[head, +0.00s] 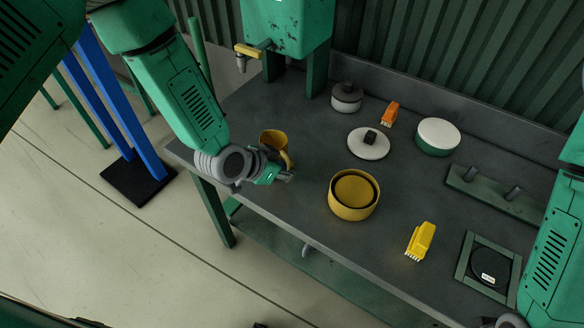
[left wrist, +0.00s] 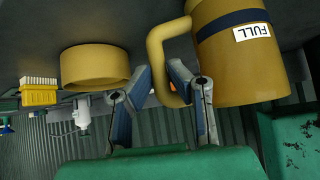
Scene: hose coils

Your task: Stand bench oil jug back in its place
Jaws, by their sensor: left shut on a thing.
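In the left wrist view the jug (left wrist: 238,70) shows a dark band, a "FULL" label and a thick side handle (left wrist: 160,62). My left gripper (head: 284,177) is shut on this handle, with its fingers (left wrist: 174,88) either side of it. The wrist hides part of the jug in the head view. A green square frame (head: 461,268) with a black disc and white label lies at the bench's right front. Only my right arm shows at the right edge; its gripper is out of view.
The green tank (head: 288,25) overhangs the back left.

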